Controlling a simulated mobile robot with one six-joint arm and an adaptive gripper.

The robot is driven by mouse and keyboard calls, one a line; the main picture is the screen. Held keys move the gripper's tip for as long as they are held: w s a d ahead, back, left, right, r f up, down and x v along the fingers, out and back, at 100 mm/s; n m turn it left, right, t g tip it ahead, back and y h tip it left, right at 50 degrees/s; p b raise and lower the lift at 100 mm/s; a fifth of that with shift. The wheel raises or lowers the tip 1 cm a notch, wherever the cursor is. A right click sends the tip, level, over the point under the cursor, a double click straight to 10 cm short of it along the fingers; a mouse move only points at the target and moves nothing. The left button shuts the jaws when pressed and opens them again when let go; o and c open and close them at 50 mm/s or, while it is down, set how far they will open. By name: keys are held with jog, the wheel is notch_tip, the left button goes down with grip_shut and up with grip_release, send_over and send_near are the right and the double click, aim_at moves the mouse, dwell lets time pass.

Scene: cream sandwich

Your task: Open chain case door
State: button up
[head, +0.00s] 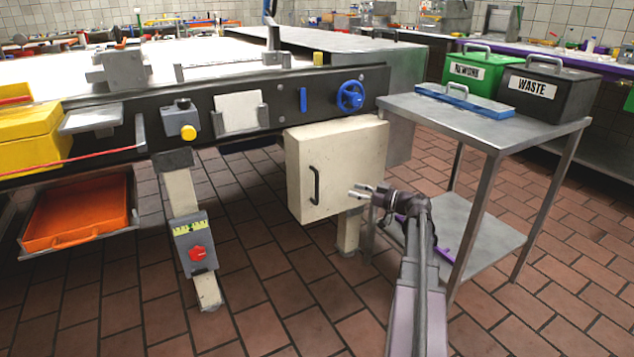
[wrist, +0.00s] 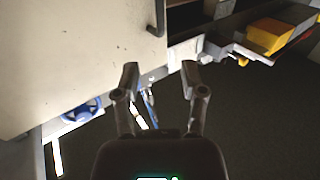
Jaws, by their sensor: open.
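The chain case (head: 335,150) is a cream box under the conveyor's side, and its front door (head: 303,160) looks shut. A black upright bar handle (head: 314,186) sits on the front face. In the wrist view the cream face (wrist: 70,60) fills the upper left, with the handle (wrist: 157,18) at its right edge. My gripper (head: 358,192) is in front of the case's lower right part, to the right of the handle and apart from it. Its two fingers also show in the wrist view (wrist: 160,70), spread open with nothing between them.
A metal side table (head: 480,125) stands close on the right, with a blue lidded tray (head: 465,103), a green bin (head: 470,80) and a black waste bin (head: 535,100). A blue handwheel (head: 350,96) is above the case. Left of the case is a leg with a red knob (head: 197,253).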

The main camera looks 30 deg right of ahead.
jog(key=shift+w, duration=0.1)
send_over(317, 201)
jog(key=shift+w+d, duration=0.15)
jog(key=shift+w, duration=0.2)
dwell(0.4)
grip_shut()
